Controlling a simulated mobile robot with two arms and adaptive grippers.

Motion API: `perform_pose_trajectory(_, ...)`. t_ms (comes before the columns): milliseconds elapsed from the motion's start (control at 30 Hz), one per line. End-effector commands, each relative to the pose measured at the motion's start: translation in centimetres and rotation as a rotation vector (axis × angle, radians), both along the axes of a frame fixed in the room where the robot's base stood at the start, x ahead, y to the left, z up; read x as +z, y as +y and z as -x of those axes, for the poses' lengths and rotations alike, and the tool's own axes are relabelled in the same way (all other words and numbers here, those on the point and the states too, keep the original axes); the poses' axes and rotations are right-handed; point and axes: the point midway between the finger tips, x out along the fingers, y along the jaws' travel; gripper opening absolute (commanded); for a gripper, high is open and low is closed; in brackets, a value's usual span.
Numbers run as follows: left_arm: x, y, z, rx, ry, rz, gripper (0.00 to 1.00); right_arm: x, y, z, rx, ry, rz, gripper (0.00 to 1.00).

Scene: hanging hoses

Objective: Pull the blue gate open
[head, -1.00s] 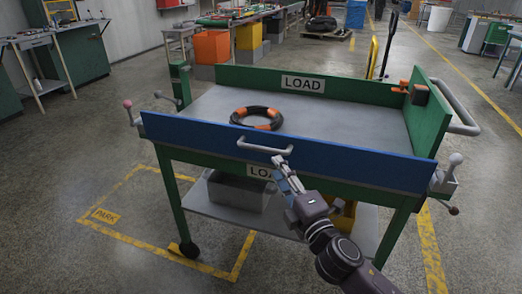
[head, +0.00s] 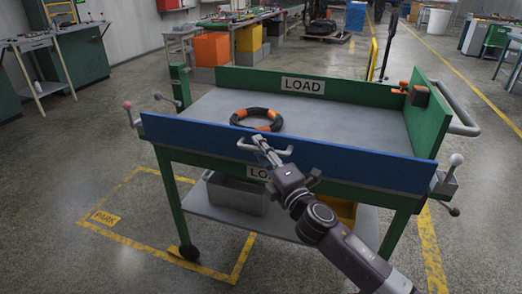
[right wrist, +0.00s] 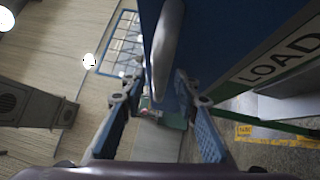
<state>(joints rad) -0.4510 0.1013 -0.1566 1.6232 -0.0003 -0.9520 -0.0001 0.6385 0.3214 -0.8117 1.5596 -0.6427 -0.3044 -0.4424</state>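The blue gate (head: 350,165) stands upright along the near long side of the green cart. Its grey bar handle (head: 246,145) is on its outer face, left of centre. My right gripper (head: 264,147) is at the handle, its fingers overlapping the right part of it in the head view. In the right wrist view the two fingers (right wrist: 158,92) are spread apart, with the handle (right wrist: 168,45) and the gate's edge ahead between them. I cannot tell whether they touch the handle. My left gripper is not in view.
A black and orange hose ring (head: 257,119) lies on the cart deck (head: 350,120). A lever with a pink knob (head: 128,104) stands at the gate's left end, a grey-knobbed lever (head: 455,160) at its right end. A grey bin (head: 235,193) sits on the lower shelf. The near floor is clear.

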Motion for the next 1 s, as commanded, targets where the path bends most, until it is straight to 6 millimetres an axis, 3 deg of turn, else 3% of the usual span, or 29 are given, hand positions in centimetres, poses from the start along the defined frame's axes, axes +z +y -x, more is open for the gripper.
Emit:
perform_pose_trajectory(100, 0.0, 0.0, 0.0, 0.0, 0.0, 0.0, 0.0, 0.0, 0.0, 0.0, 0.0, 0.0, 0.0, 0.28)
perform_pose_trajectory(367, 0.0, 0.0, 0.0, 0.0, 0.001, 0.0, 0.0, 0.0, 0.0, 0.0, -0.001, 0.0, 0.0, 0.0)
perform_pose_trajectory(933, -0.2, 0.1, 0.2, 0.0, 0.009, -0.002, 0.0, -0.2, 0.0, 0.1, -0.001, -0.005, 0.002, 0.0)
perform_pose_trajectory(1000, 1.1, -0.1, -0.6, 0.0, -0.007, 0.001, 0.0, -0.3, 0.0, 0.1, -0.001, -0.009, 0.003, 0.0)
